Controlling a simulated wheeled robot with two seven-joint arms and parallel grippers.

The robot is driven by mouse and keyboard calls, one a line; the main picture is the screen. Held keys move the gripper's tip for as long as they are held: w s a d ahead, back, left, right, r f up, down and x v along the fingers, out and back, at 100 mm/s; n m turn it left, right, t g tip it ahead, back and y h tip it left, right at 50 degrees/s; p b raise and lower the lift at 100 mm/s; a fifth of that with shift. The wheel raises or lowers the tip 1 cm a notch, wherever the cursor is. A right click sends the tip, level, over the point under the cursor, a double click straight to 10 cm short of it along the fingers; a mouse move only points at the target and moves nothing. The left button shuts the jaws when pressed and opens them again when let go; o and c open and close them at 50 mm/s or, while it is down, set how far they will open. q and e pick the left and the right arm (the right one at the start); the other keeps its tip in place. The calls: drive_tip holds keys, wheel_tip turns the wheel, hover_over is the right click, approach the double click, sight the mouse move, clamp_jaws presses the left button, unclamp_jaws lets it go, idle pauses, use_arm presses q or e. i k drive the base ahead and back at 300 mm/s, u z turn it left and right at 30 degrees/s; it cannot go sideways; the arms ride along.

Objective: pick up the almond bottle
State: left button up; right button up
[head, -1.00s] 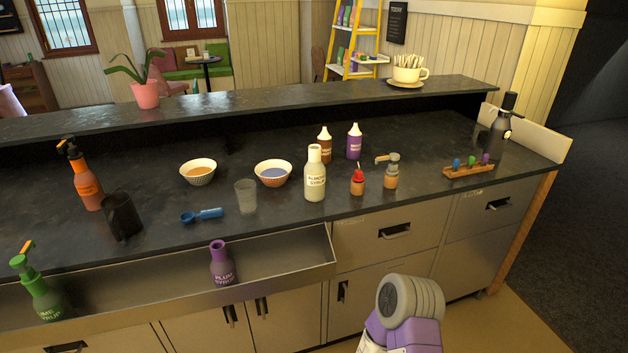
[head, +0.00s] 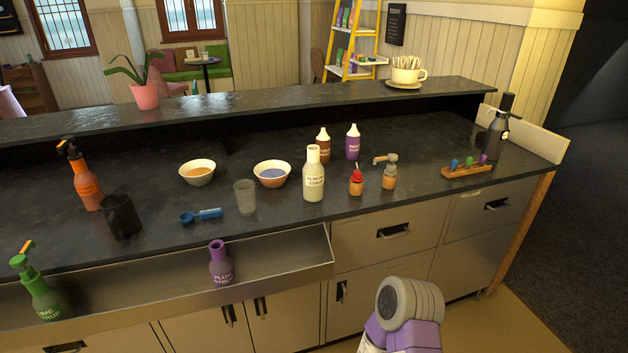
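The almond bottle (head: 313,178) is a cream bottle with a pale neck and an almond syrup label. It stands upright on the dark counter near its front edge, in the middle of the head view. No gripper touches it. A purple and grey part of my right arm shows at the bottom, below and to the right of the bottle, but its gripper fingers do not show. My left gripper is out of view.
A glass (head: 245,197) and a blue-filled bowl (head: 272,174) stand left of the bottle. A red-topped jar (head: 356,182) is close on its right, with brown (head: 323,146) and purple (head: 353,142) bottles behind. An open trough (head: 290,262) with a plum syrup bottle (head: 221,265) juts out in front.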

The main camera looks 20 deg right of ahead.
sight(313, 171)
drive_tip(key=k, duration=1.25)
drive_tip(key=z, duration=0.5)
drive_tip(key=i, duration=2)
drive_tip(key=u, duration=0.85)
